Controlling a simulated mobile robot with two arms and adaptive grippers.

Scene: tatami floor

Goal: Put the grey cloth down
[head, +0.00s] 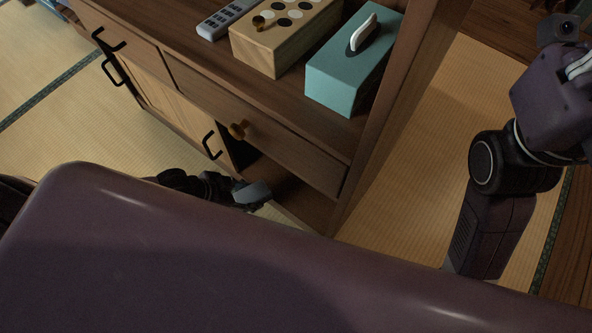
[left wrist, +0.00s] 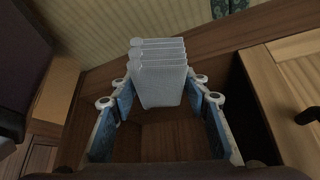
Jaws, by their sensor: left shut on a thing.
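The grey cloth (left wrist: 160,80) is a folded, layered stack held between the blue-padded fingers of my left gripper (left wrist: 160,94) in the left wrist view. In the head view my left gripper (head: 238,190) is low, by the open lower part of the wooden cabinet, with a grey end of the cloth (head: 254,191) showing at its tips. Wood shows behind and below the cloth in the wrist view; I cannot tell whether the cloth touches it. My own purple body hides much of the left arm. My right gripper is not in view.
Tatami (head: 420,130) is clear right of the cabinet.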

